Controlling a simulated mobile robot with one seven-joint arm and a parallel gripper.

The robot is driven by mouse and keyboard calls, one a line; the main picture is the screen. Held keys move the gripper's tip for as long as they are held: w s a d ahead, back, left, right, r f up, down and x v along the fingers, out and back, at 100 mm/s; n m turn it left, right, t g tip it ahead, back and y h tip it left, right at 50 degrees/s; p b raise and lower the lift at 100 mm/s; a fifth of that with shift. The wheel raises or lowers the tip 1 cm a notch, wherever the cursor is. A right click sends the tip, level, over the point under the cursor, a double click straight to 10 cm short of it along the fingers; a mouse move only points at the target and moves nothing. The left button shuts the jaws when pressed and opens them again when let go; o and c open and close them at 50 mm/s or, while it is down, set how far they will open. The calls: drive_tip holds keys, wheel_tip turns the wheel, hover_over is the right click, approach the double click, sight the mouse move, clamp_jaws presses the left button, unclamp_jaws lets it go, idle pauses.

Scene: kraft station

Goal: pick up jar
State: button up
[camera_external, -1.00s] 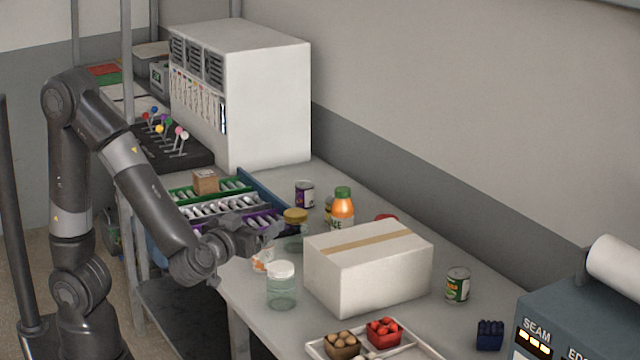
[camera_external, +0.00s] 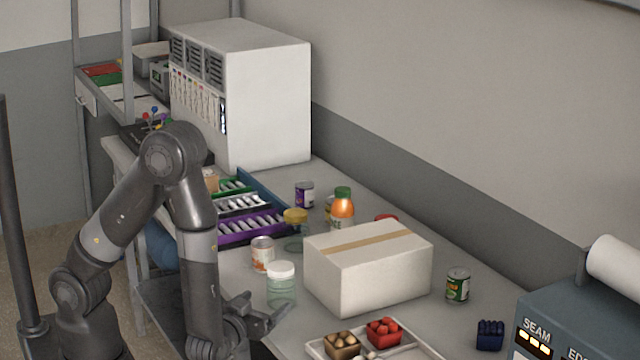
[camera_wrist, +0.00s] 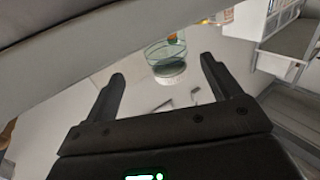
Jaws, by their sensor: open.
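A clear jar with a white lid (camera_external: 281,287) stands upright on the table, left of the white box. Another clear jar with a yellow lid (camera_external: 295,230) stands farther back. My gripper (camera_external: 265,309) is open and empty, just in front of the white-lidded jar and low beside the table edge. In the wrist view a clear greenish jar (camera_wrist: 166,49) shows beyond the tips of my open gripper (camera_wrist: 162,68), roughly between the fingers, with a pale lid end. It looks like the white-lidded one. The fingers do not touch it.
The white box (camera_external: 367,265) stands close on the jar's right. A can (camera_external: 262,254) stands just behind it. A white tray (camera_external: 318,348) with small baskets lies in front to the right. An orange bottle (camera_external: 342,210) and another can (camera_external: 458,285) stand farther off.

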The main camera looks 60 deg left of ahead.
sight(275, 294)
drive_tip(key=x, duration=0.4)
drive_tip(key=shift+a, duration=0.1)
drive_tip(key=x, duration=0.5)
drive_tip(key=shift+s+a, duration=0.15)
drive_tip(key=shift+a, duration=0.05)
drive_tip(key=shift+c, duration=0.2)
drive_tip(key=c, duration=1.1)
